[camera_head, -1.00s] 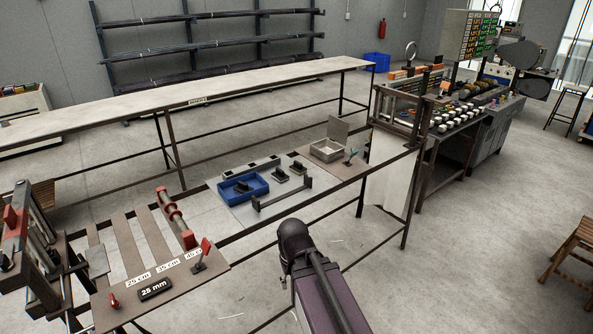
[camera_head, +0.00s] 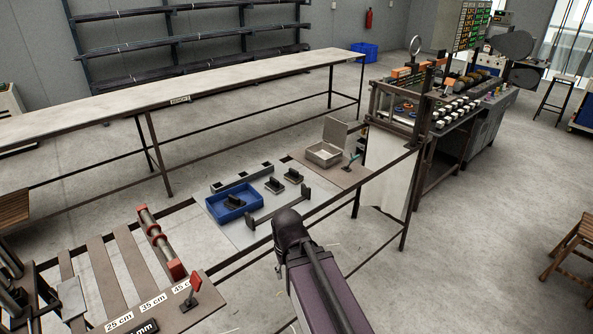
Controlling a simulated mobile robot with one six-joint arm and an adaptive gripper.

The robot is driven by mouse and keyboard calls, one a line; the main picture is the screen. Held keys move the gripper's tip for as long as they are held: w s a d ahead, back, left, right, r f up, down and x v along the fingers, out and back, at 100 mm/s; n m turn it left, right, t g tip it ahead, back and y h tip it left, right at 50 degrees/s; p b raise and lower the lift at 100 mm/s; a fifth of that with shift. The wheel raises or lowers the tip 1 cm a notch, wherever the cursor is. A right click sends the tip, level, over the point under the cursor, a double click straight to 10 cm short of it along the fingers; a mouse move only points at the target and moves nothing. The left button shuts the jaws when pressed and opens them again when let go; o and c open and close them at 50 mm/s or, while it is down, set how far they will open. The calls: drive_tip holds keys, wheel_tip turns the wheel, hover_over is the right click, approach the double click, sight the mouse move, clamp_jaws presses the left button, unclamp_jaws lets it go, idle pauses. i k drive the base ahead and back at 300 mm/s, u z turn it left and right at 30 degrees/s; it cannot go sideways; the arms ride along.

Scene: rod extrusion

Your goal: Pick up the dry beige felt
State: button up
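I cannot make out the dry beige felt for certain. A small open beige-grey box (camera_head: 310,154) with its lid raised stands at the right end of the low bench. Its inside looks pale, but I cannot tell what lies in it. A blue tray (camera_head: 217,211) to its left holds a dark block (camera_head: 235,200). Two more dark blocks (camera_head: 273,185) (camera_head: 293,176) lie beside the tray. My gripper is not in view; only a dark purple link of my arm shows at the bottom centre.
A long pale bench (camera_head: 190,93) runs behind. At lower left is a rod stand with length labels (camera_head: 152,303) and a red-ended roller (camera_head: 160,240). A machine (camera_head: 400,105) stands at right, with a wooden stool (camera_head: 572,245) nearer. The floor between is mostly clear.

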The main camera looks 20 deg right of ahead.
sight(294, 175)
drive_tip(key=i, duration=1)
drive_tip(key=u, duration=0.05)
